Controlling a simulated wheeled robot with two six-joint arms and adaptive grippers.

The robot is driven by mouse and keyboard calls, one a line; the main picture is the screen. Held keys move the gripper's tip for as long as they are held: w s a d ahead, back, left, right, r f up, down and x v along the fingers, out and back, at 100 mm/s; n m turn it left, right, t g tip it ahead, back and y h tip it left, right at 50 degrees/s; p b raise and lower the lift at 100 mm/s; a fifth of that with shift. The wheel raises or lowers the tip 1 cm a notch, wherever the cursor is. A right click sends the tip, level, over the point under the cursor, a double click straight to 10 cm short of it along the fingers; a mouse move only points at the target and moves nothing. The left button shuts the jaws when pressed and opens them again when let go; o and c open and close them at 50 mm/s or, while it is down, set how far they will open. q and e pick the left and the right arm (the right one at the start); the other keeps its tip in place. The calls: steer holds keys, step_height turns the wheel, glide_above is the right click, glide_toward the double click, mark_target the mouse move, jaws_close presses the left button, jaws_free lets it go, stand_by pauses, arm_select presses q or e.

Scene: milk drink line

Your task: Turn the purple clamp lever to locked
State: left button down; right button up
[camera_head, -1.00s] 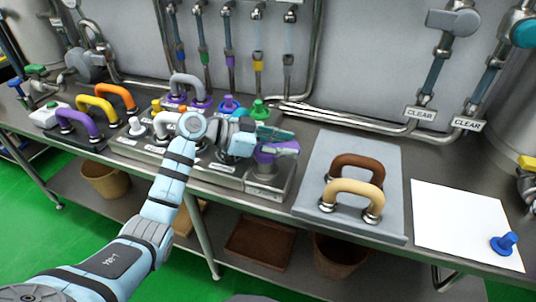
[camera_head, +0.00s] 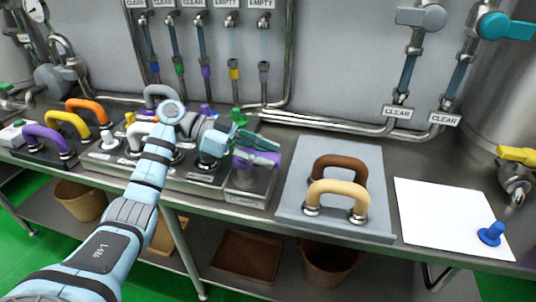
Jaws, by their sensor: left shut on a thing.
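The purple clamp lever (camera_head: 244,162) is on a grey metal block (camera_head: 246,188) at the right end of the row of fittings. It is partly hidden by the fingers, so its exact angle is hard to tell. My left gripper (camera_head: 262,150), with teal fingers, reaches in from the left and is shut on the purple lever. My right gripper is not in view.
A grey board (camera_head: 290,190) with a brown handle (camera_head: 340,165) and a cream handle (camera_head: 338,190) lies just right. A white sheet (camera_head: 440,215) with a blue peg (camera_head: 491,234) lies farther right. Purple, yellow and orange handles stand left. Pipes run behind.

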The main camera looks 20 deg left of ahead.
arm_select(q)
steer(key=shift+s+f, duration=0.1)
steer(key=shift+f, duration=0.15)
steer(key=c, duration=1.4)
jaws_free()
steer(key=shift+o, duration=1.2)
steer(key=shift+r, duration=0.1)
steer(key=v, duration=1.2)
